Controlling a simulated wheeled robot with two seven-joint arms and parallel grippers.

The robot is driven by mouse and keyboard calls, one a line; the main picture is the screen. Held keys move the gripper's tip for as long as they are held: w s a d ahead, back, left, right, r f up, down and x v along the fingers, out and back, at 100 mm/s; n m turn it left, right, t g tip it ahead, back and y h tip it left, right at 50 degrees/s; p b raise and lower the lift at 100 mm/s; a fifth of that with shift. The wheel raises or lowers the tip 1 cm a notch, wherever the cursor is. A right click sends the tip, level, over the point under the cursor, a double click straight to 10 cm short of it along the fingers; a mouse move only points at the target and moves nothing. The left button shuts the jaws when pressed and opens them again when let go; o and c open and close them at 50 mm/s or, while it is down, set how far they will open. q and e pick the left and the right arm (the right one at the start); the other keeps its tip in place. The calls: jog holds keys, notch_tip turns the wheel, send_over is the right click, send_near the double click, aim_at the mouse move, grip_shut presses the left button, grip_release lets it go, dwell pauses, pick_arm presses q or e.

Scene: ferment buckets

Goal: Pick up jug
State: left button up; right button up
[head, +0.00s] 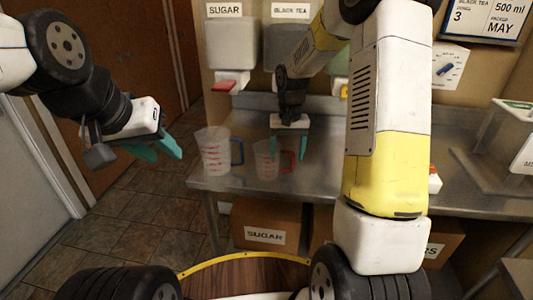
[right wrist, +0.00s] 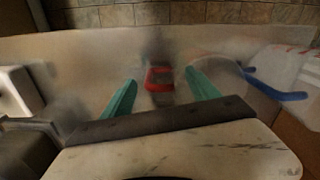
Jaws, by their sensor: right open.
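A clear jug with a red handle (head: 266,162) and a clear jug with a blue handle (head: 213,152) stand side by side on the steel counter. My right gripper (head: 289,152) is open and points down at the red handle. In the right wrist view the red handle (right wrist: 160,79) shows between the two teal fingers (right wrist: 160,92), with a gap on each side. The blue-handled jug (right wrist: 285,72) is at the right of that view. My left gripper (head: 168,152) is open and empty, in the air left of the counter.
The steel counter (head: 325,178) has clear room right of the jugs. Dispensers, one under a SUGAR sign (head: 230,42), hang on the wall behind. A SUGAR box (head: 265,226) sits below the counter. A clear-sided container (head: 505,140) stands at the right.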

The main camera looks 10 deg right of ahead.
aim_at(286, 171)
notch_tip(286, 171, down, 5)
jog(key=shift+f, duration=0.1)
jog(key=shift+c, duration=0.2)
jog(key=shift+s, duration=0.1)
grip_shut()
